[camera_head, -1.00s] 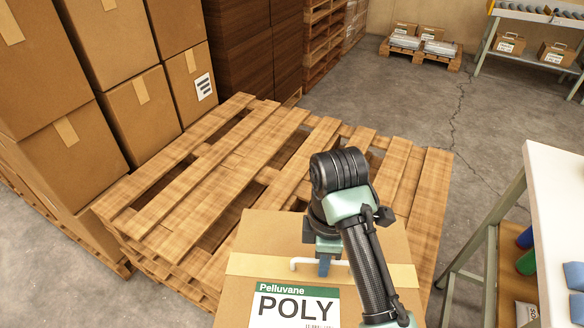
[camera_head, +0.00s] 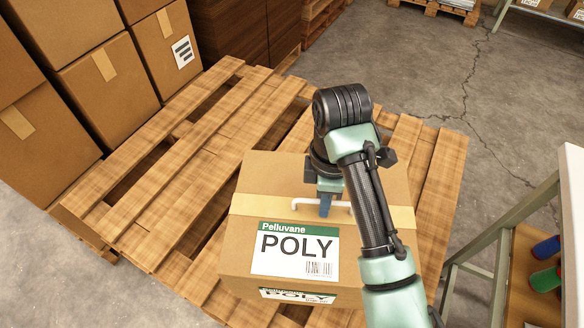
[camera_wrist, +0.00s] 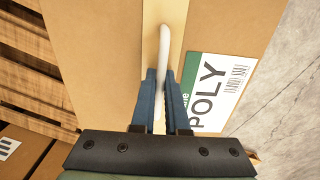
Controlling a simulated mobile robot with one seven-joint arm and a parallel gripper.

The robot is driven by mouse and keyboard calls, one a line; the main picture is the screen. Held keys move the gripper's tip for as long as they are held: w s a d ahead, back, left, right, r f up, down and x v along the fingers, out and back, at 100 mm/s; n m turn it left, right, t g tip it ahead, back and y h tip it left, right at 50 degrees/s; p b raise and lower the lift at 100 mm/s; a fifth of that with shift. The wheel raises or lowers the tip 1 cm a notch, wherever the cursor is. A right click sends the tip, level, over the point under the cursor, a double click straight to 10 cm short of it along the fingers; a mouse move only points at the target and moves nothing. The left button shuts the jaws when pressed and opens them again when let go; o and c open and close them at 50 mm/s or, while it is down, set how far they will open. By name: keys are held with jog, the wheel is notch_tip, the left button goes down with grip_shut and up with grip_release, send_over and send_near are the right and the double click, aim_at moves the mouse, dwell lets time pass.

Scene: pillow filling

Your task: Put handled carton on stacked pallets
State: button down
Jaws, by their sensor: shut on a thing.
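The handled carton (camera_head: 300,244) is brown, with a tan tape strip, a white handle on top and a green-and-white "POLY" label. My gripper (camera_head: 326,207) is shut on the white handle from above. In the wrist view, the blue fingers of my gripper (camera_wrist: 166,92) close around the handle (camera_wrist: 164,50) on the carton (camera_wrist: 110,60). The stacked pallets (camera_head: 160,190) are slatted wood. The carton appears over their near right part in the head view. I cannot tell whether its underside touches the slats; my arm hides part of its right side.
Stacked brown boxes (camera_head: 90,90) stand along the left. A white-topped table (camera_head: 574,200) with a lower shelf holding coloured rolls (camera_head: 546,262) stands at the right. Bare concrete floor (camera_head: 420,60) lies beyond the pallets. The pallets' left and far slats are clear.

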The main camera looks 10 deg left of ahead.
notch_tip(320, 180, down, 4)
jog(key=b, duration=0.3)
jog(key=shift+f, duration=0.1)
notch_tip(320, 180, down, 5)
jog(key=shift+f+b, duration=0.2)
jog(key=shift+b, duration=0.85)
jog(key=c, duration=1.3)
grip_release()
jog(key=shift+f, duration=0.15)
jog(key=o, duration=0.4)
jog(key=shift+s, duration=0.1)
